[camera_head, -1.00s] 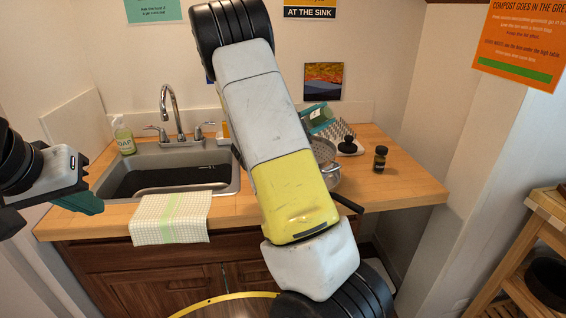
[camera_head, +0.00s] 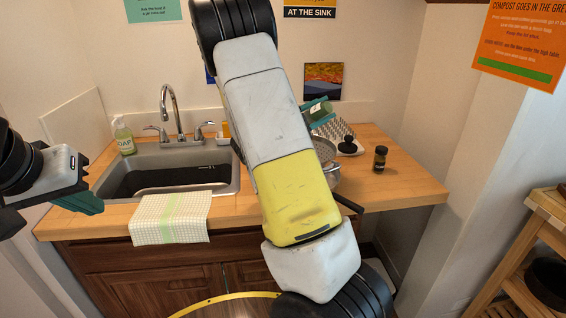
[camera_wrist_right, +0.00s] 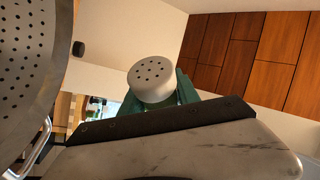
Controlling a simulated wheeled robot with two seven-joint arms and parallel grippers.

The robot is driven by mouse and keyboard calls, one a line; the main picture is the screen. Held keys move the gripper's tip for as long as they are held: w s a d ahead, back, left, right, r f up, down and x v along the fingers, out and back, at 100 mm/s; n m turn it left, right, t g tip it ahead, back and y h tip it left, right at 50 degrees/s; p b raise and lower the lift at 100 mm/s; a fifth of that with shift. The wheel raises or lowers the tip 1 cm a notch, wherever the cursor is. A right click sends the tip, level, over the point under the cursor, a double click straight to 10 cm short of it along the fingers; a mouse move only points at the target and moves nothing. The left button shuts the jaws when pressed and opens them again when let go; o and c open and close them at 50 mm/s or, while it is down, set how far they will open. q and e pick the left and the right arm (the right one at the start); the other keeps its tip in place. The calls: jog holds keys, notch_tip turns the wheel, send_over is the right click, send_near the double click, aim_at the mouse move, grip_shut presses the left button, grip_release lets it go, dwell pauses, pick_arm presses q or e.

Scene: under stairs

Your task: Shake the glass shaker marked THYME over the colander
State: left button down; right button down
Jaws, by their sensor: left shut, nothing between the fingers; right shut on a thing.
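My right gripper (camera_head: 320,112) is shut on a glass shaker (camera_head: 318,109) with green contents, held tilted, above and behind the colander (camera_head: 327,156). My own right arm hides part of the colander. In the right wrist view the shaker's pale, holed cap (camera_wrist_right: 152,80) shows between the green fingers, and the perforated wall of the colander (camera_wrist_right: 30,70) fills the left side. I cannot read a label on the shaker. My left gripper (camera_head: 82,202) is shut and empty, left of the sink.
A dark jar (camera_head: 381,159) stands on the right of the counter (camera_head: 400,187). A black-topped item (camera_head: 348,146) and a spiked drying rack (camera_head: 338,130) are behind the colander. The sink (camera_head: 170,180), soap bottle (camera_head: 123,136) and checked towel (camera_head: 170,218) are at left.

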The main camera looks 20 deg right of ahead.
jog(key=shift+r, duration=0.55)
notch_tip(320, 180, down, 3)
jog(key=shift+f, duration=0.1)
dwell(0.4)
